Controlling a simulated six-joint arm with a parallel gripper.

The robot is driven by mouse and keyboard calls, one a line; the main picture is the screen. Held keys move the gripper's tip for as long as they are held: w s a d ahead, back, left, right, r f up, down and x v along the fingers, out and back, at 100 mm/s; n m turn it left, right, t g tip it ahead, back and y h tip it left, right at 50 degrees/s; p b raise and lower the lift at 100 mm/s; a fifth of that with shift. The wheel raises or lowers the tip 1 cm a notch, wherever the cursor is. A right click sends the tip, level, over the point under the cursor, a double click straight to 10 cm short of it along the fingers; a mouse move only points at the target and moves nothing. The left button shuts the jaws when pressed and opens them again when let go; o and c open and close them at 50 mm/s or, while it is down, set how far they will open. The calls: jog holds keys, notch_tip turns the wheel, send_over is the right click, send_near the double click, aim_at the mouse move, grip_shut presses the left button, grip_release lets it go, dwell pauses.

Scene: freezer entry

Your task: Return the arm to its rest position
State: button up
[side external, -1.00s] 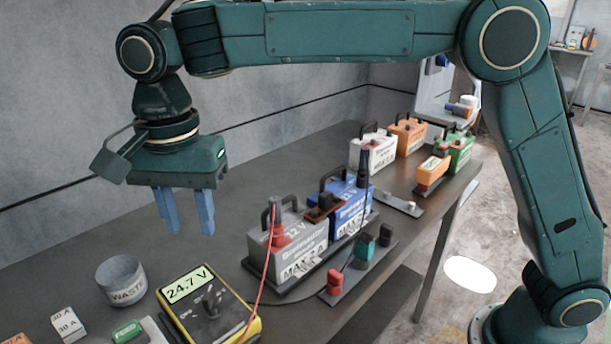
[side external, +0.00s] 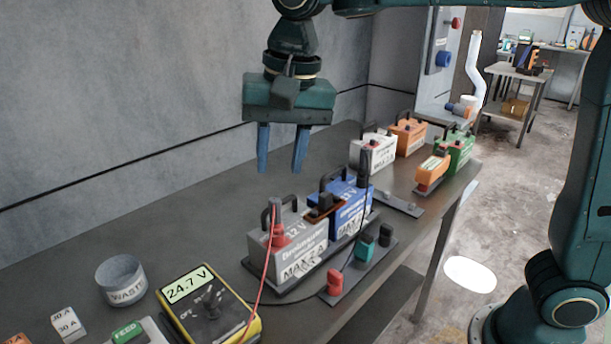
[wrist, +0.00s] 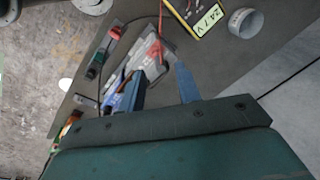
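My gripper (side external: 281,149) hangs above the back of the grey workbench (side external: 220,215), behind and above the batteries. Its two blue fingers are spread apart and point down, with nothing between them. In the wrist view a blue finger (wrist: 186,83) shows, and the bench lies below it. My upper arm runs along the top edge of the side view, partly out of frame.
A grey battery (side external: 292,240) and a blue battery (side external: 348,205) stand under my gripper with leads. A multimeter (side external: 208,305) reading 24.7 V and a waste cup (side external: 121,278) are at front left. White, orange and green batteries (side external: 458,152) stand farther right.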

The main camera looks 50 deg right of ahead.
jog(key=s+d+f+n+t, duration=0.2)
jog(key=s+d+n, duration=0.1)
jog(key=s+d, duration=0.6)
jog(key=s+d+f+n+t, duration=0.2)
jog(key=s+d+f+n, duration=0.1)
jog(key=s+d, duration=0.6)
jog(key=shift+s+f+n+h, duration=0.4)
jog(key=shift+s+n, duration=0.1)
jog(key=shift+s, duration=0.1)
